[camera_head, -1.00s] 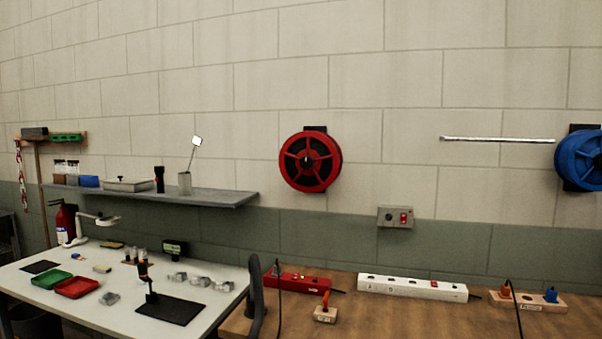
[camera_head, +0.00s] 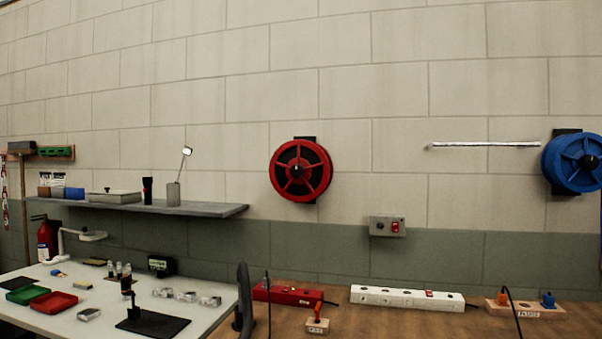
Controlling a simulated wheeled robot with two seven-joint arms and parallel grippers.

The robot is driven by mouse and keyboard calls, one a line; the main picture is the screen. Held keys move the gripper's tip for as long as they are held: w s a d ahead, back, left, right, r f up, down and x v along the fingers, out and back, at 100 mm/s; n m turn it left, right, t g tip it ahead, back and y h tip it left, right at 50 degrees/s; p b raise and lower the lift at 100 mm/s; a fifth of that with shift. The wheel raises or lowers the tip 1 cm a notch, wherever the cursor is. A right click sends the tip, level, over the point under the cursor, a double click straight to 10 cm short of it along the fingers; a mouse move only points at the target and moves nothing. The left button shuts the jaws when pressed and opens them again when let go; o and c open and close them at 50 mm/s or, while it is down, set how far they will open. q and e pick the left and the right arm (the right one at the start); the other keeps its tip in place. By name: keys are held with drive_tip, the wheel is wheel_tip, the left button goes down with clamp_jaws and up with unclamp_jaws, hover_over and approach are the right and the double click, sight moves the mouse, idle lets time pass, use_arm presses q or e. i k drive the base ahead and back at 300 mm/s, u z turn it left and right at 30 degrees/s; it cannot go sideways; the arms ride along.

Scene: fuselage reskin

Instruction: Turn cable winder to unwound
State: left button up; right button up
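A red cable winder (camera_head: 301,170) with a spoked wheel and dark hub hangs on a black wall bracket in the middle of the picture. A blue cable winder (camera_head: 574,162) hangs on the wall at the right and is partly cut off by the picture edge. I cannot tell from the picture whether either is wound. Neither of my grippers is in view.
A wooden bench below holds a red power strip (camera_head: 287,293), a white power strip (camera_head: 407,297) and plug blocks (camera_head: 525,306). A white table (camera_head: 100,325) with trays stands left. A grey shelf (camera_head: 190,208) and switch box (camera_head: 387,227) are on the wall.

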sight(296, 171)
drive_tip(key=u, duration=1.05)
drive_tip(key=i, duration=0.95)
drive_tip(key=u, duration=0.7)
drive_tip(key=i, duration=1.2)
drive_tip(key=z, duration=0.6)
